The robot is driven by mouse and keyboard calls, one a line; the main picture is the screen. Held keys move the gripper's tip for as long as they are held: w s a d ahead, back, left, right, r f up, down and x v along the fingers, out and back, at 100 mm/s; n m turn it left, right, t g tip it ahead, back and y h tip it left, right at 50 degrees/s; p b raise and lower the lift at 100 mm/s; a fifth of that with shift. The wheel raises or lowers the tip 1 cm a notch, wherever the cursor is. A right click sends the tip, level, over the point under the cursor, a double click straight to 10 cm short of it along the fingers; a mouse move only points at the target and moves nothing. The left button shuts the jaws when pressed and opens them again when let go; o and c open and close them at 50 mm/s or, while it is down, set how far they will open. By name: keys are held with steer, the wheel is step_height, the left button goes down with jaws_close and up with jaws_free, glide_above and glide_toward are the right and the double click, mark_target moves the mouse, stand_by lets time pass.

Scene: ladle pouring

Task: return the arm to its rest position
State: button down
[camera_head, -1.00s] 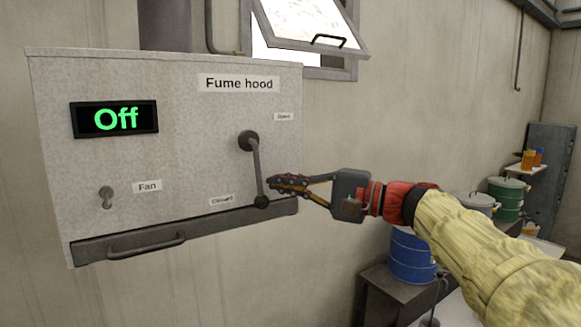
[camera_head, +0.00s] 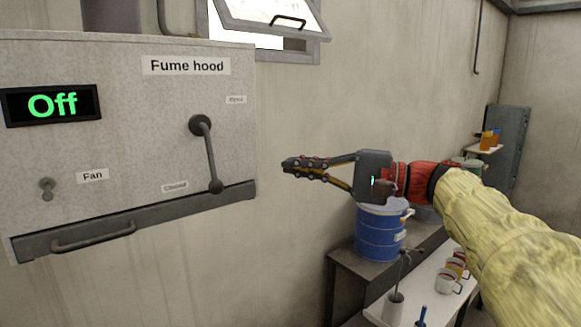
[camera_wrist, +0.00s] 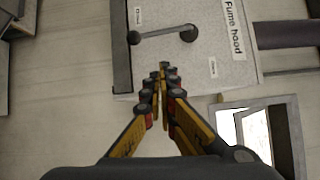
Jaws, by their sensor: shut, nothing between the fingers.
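My gripper (camera_head: 287,166) is shut and empty in the head view. It is held in the air to the right of the fume hood (camera_head: 130,100), apart from it, with my arm coming in from the lower right. In the wrist view my gripper's fingertips (camera_wrist: 164,66) meet in front of the hood's edge. The hood's lever (camera_head: 210,155) points down toward the "Closed" label, and nothing touches it. The lever also shows in the wrist view (camera_wrist: 160,32).
A blue drum (camera_head: 380,235) stands on a dark stand below my gripper. A white table (camera_head: 430,290) with mugs (camera_head: 448,281) is at the lower right. An open window (camera_head: 275,18) is above. The wall space between hood and drum is clear.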

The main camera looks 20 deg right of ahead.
stand_by(0.3)
step_height(320, 180, down, 22)
steer(key=s+d+f+m+g+h, duration=0.1)
steer(key=s+d+m+g+h, duration=0.15)
steer(key=h, duration=0.45)
steer(key=s+a+f+n+g+h+b, duration=0.1)
steer(key=s+f+n+g+h+b, duration=0.45)
steer(key=s+f, duration=1.2)
steer(key=s+a+f+n+t+h, duration=0.2)
steer(key=s+a+n, duration=0.1)
steer(key=a+n, duration=0.2)
steer(key=shift+f, duration=0.15)
